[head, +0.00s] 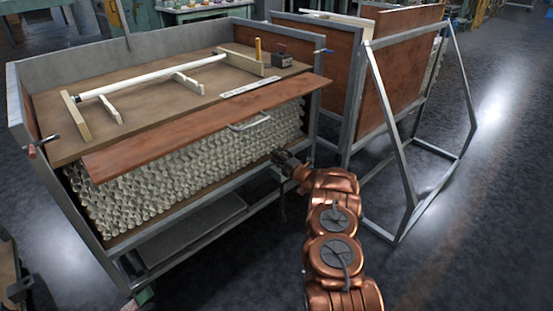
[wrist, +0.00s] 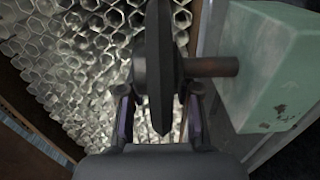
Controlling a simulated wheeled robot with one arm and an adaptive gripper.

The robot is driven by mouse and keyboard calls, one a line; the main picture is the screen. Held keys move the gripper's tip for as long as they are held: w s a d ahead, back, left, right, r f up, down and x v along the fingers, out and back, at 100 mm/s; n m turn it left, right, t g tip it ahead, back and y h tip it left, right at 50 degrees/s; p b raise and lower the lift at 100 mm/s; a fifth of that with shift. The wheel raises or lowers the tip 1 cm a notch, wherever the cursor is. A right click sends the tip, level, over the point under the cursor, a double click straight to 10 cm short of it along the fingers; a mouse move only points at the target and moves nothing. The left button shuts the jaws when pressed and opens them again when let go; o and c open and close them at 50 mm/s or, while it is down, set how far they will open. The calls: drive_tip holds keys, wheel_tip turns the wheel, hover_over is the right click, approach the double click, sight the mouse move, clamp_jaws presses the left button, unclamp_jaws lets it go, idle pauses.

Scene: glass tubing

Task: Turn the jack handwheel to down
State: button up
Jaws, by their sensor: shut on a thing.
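The handwheel (wrist: 152,65) is a dark disc seen edge-on in the wrist view, standing upright between the fingers of my gripper (wrist: 160,100). A short rusty brown shaft (wrist: 208,67) runs from it to a worn pale green block (wrist: 280,65) on the right, part of the jack. My gripper is shut on the wheel. In the head view my gripper (head: 283,160) is at the near right corner of the cart, just outside its frame. The wheel is hard to make out there, and its turn position cannot be read.
The cart's grey frame (head: 190,211) holds stacked glass tubes (head: 185,160) beside my gripper. A reddish panel (head: 200,125) with a metal handle (head: 249,122) overhangs them. A brown board above carries a white tube (head: 150,78). A grey metal frame (head: 391,130) stands to the right.

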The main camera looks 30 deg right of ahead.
clamp_jaws()
drive_tip(key=shift+w+a+r+m+h+p, duration=0.2)
drive_tip(key=shift+m+h+p, duration=0.1)
drive_tip(key=shift+h+p, duration=0.3)
drive_tip(key=m+h+p, duration=0.2)
drive_tip(key=h, duration=0.1)
drive_tip(key=h+p, duration=0.1)
drive_tip(key=shift+w+d+m, duration=0.2)
drive_tip(key=shift+w+m, duration=0.1)
drive_tip(key=shift+m, duration=0.1)
drive_tip(key=shift+d+m+h+p, duration=0.15)
drive_tip(key=shift+m+h+p, duration=0.5)
drive_tip(key=shift+h, duration=0.35)
drive_tip(key=shift+d, duration=0.1)
drive_tip(key=o, duration=0.8)
unclamp_jaws()
drive_tip(key=shift+f, duration=0.1)
drive_tip(key=shift+c, duration=0.2)
